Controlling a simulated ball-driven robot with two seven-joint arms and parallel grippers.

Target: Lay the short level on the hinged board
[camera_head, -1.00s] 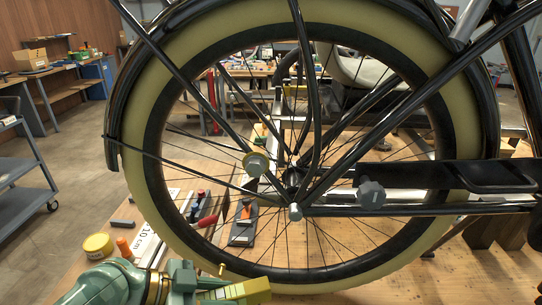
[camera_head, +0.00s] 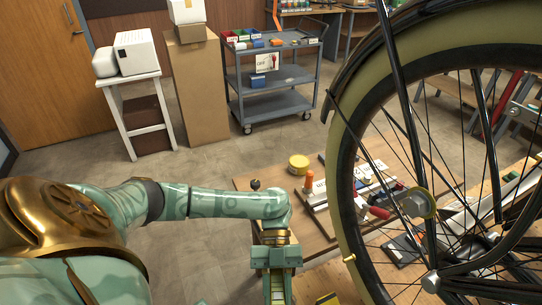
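My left arm reaches in from the left, and its green gripper (camera_head: 278,288) points down at the bottom edge, in front of the wooden worktop (camera_head: 290,208). Its fingertips are cut off by the frame, so I cannot tell whether it is open or holds anything. My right gripper does not show clearly. I cannot pick out the short level or the hinged board for certain. A white piece with printed marks (camera_head: 318,187) and slim bars lie on the worktop beside the wheel. A dark flat piece (camera_head: 402,249) lies behind the spokes.
The large cream-tyred wheel (camera_head: 350,215) fills the right side and blocks part of the worktop. A yellow tin (camera_head: 298,164), an orange cylinder (camera_head: 308,181) and a black knob (camera_head: 255,185) stand on the worktop. A grey cart (camera_head: 275,105) stands behind, with free floor before it.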

